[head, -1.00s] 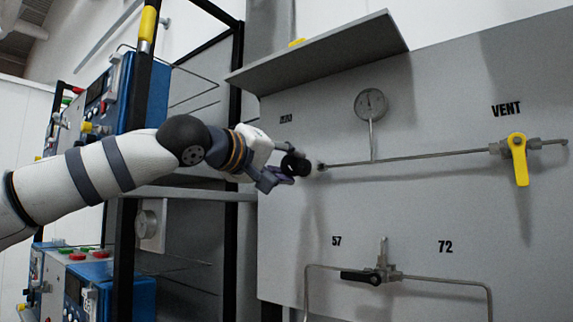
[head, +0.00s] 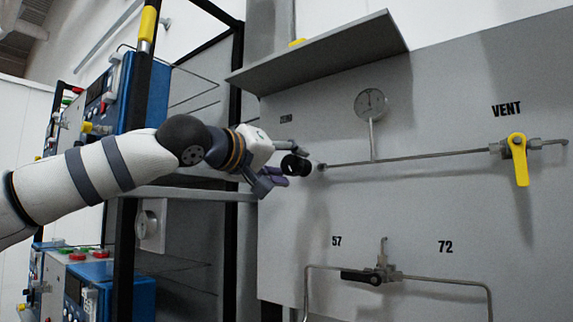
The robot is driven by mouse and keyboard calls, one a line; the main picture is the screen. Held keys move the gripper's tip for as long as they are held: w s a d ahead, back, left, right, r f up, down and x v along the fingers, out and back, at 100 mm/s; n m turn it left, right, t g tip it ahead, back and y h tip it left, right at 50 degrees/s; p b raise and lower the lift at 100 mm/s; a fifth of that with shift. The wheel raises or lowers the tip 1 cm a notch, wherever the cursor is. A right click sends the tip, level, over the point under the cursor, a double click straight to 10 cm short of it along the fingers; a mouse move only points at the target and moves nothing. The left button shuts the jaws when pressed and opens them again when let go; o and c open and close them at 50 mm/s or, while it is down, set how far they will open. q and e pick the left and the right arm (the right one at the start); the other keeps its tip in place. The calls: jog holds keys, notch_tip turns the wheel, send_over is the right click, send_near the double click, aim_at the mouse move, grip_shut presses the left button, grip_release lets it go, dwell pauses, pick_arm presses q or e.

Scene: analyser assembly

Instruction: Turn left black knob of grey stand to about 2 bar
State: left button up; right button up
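The left black knob (head: 296,165) sits at the left end of a thin pipe on the grey stand (head: 440,210). My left gripper (head: 292,163) is at the knob from the left, with one finger above it and one below it. The fingers look spread, with a narrow gap above the knob. Contact at the lower finger is hard to tell. A round gauge (head: 371,103) stands above the pipe; its needle points roughly upward, but its numbers are too small to read. My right gripper is not in view.
A yellow VENT handle (head: 518,160) hangs at the right of the pipe. A black lever valve (head: 362,277) sits below, between 57 and 72. A grey shelf (head: 325,55) juts out above. A black frame with blue units (head: 118,95) stands left.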

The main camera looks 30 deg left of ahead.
pick_arm(q)
jog(key=s, duration=1.2)
jog(key=shift+a, duration=0.45)
